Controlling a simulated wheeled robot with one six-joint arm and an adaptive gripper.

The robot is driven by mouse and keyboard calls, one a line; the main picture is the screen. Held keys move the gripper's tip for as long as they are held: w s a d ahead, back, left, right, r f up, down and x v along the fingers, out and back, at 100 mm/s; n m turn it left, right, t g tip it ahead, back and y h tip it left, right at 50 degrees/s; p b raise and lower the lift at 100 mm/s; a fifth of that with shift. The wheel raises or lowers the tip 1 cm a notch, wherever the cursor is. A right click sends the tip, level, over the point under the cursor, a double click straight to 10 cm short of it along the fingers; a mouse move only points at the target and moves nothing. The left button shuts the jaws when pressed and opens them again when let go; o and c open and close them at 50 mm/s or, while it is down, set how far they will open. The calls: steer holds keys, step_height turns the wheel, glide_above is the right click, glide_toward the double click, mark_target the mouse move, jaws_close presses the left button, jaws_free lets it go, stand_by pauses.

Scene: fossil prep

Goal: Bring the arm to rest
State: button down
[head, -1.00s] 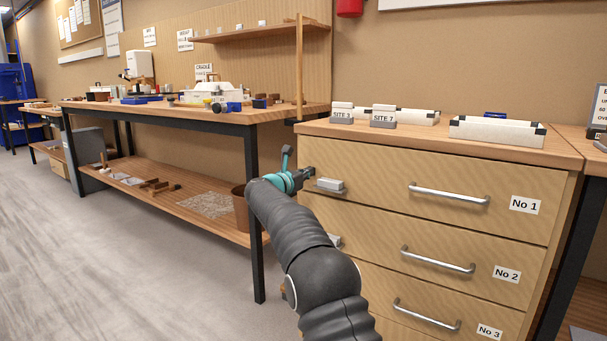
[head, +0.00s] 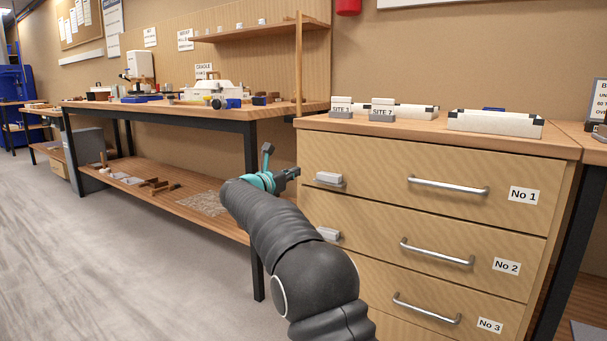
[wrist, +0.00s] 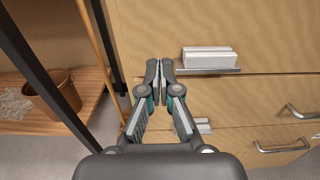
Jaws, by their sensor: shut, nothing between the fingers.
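My gripper (head: 292,173) is at the end of my arm in the head view, in front of the left edge of the drawer cabinet (head: 420,215). In the wrist view my gripper (wrist: 160,66) has its two fingertips together with nothing between them. A drawer front lies beyond the fingertips, with a small ledge holding a white block (wrist: 208,57) just right of them. The same white block (head: 328,178) shows in the head view, right of the gripper. The gripper appears apart from the block and the ledge.
The top drawer handle (head: 448,185) and two lower handles stick out at the right. A workbench (head: 200,112) with a black leg stands left of the cabinet. A brown bin (wrist: 52,92) sits on its low shelf. The floor (head: 120,260) at the left is clear.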

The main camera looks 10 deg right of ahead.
steer(key=v, duration=0.6)
steer(key=w+a+f+n+t+y, duration=0.25)
steer(key=a+n+y, duration=0.3)
steer(key=n, duration=0.35)
steer(key=w+a+f+n+t+y, duration=0.1)
steer(key=a+f+n+y, duration=0.4)
steer(key=n, duration=0.4)
steer(key=s+a+f+n+g+y+p, duration=0.1)
steer(key=s+a+f+n+g+y, duration=0.15)
steer(key=s+n, duration=0.45)
steer(key=s+a+f+n+g+y, duration=0.1)
steer(key=s+a+n+g+y, duration=0.25)
steer(key=n, duration=0.55)
steer(key=s+d+f+n+g+h+p, duration=0.1)
steer(key=s+d+n+g+p, duration=0.2)
steer(key=s+d, duration=0.65)
steer(key=s+d+f+n+g+h, duration=0.15)
steer(key=s+d+n, duration=0.3)
steer(key=s, duration=0.95)
steer(key=s+d+f+n+g+p, duration=0.1)
steer(key=s+d+n+g+p, duration=0.2)
steer(key=s+d, duration=0.6)
steer(key=s+d+r+t+h+p, duration=0.1)
steer(key=s+d+r, duration=0.2)
steer(key=s, duration=0.3)
steer(key=s+d+r+t+h+p, duration=0.1)
steer(key=s+d+r, duration=0.2)
steer(key=s, duration=0.4)
steer(key=shift+r+p, duration=0.35)
steer(key=shift+p, duration=0.05)
